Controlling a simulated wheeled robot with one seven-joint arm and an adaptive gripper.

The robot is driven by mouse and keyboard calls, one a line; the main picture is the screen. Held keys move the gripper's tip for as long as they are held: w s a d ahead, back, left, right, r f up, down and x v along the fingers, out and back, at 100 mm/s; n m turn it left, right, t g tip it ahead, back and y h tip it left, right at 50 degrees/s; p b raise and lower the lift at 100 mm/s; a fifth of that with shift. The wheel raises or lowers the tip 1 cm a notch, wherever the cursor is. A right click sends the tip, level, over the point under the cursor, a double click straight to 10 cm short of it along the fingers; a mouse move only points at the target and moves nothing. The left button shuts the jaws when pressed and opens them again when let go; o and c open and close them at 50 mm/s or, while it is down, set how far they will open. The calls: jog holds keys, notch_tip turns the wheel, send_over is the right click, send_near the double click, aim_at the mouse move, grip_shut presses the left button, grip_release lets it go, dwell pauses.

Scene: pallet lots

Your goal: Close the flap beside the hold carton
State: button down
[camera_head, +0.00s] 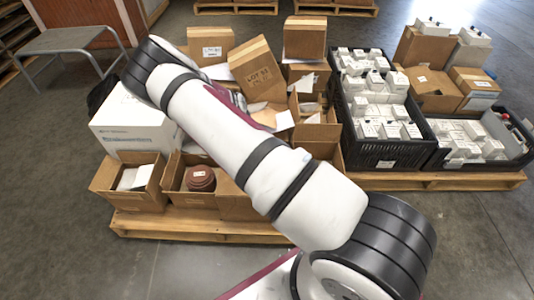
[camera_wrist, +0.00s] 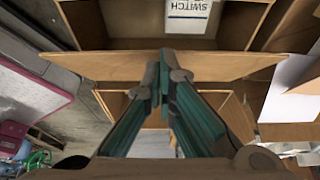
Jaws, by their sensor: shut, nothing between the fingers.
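My gripper (camera_wrist: 165,62) is shut and empty in the wrist view, its teal fingers together. Its tips overlap a wide brown cardboard flap (camera_wrist: 225,67) that spans the middle of the view; I cannot tell whether they touch it. Above the flap is an open carton (camera_wrist: 240,22) holding a white item labelled "SWITCH" (camera_wrist: 188,12). In the head view, my arm crosses the picture and hides my gripper. Several open cartons, including one at the front left (camera_head: 130,185), stand on a pallet. No label reading "hold" is legible, so I cannot tell which carton that is.
A tilted carton with printing (camera_head: 258,72) and a white box (camera_head: 130,125) stand on the same wooden pallet (camera_head: 190,226). A black crate (camera_head: 385,155) of small white boxes is at right. A grey metal table (camera_head: 68,40) stands back left. The front floor is clear.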

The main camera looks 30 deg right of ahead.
jog(key=shift+w+a+f+g+h+b, duration=0.25)
jog(key=shift+a+f+h+b, duration=0.1)
jog(key=shift+f+b, duration=0.45)
jog(key=shift+w+a+f+g+h+b, duration=0.2)
jog(key=shift+w+a+f+h+b, duration=0.15)
jog(key=shift+f+b, duration=0.35)
jog(key=shift+w+a+f+g+h+b, duration=0.15)
jog(key=shift+a+f+g+h+b, duration=0.3)
jog(key=shift+b, duration=0.55)
jog(key=shift+f, duration=0.15)
jog(key=shift+d, duration=0.1)
